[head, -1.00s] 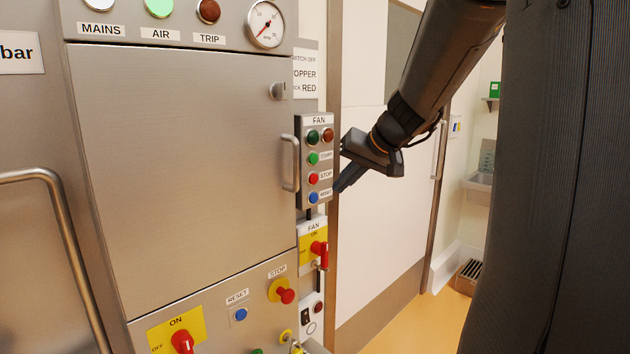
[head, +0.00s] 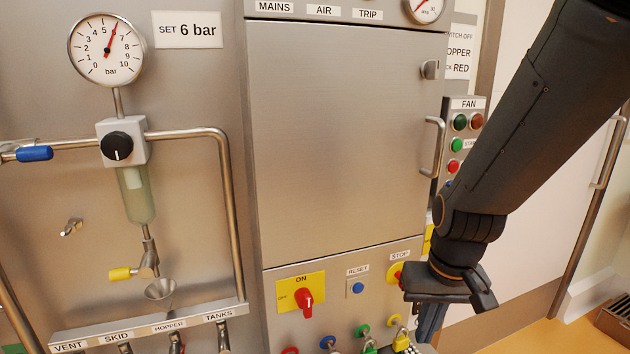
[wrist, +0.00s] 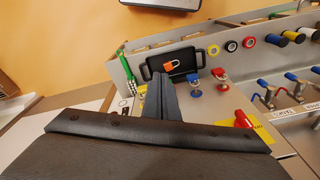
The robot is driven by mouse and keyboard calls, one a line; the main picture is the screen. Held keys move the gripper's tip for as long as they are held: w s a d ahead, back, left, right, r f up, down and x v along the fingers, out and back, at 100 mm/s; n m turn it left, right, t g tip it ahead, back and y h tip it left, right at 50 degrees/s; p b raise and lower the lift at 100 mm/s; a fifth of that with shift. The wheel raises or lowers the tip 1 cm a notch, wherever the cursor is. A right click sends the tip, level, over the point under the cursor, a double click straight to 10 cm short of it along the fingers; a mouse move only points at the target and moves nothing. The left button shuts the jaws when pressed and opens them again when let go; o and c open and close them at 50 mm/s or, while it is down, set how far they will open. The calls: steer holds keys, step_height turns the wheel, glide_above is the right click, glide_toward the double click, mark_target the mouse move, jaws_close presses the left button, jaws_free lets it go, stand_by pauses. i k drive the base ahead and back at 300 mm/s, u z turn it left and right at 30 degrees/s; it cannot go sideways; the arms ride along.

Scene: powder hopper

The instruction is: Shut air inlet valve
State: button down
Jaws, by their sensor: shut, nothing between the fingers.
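A blue-handled valve (head: 34,154) sits on the horizontal pipe at the far left of the head view, left of the regulator with its black knob (head: 117,146). Its handle lies along the pipe. I see no label reading air inlet. My gripper (head: 430,325) is at the lower right of the head view, pointing down in front of the panel, far from that valve. Its fingers (wrist: 160,78) are together and empty in the wrist view. The blue-handled valve cannot be picked out for certain in the wrist view.
A pressure gauge (head: 106,50) stands above the regulator. A yellow-handled drain valve (head: 122,273) and a rail labelled VENT, SKID, HOPPER, TANKS (head: 150,328) are below. A red ON switch (head: 304,301) is mid-panel. A black tray (wrist: 172,66) with an orange padlock lies beyond my fingers.

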mark_target(9, 152)
steer(key=u, duration=1.95)
steer(key=k, duration=1.3)
steer(key=u, duration=0.45)
steer(key=i, duration=0.4)
steer(key=u, duration=0.65)
steer(key=i, duration=1.15)
steer(key=z, duration=0.8)
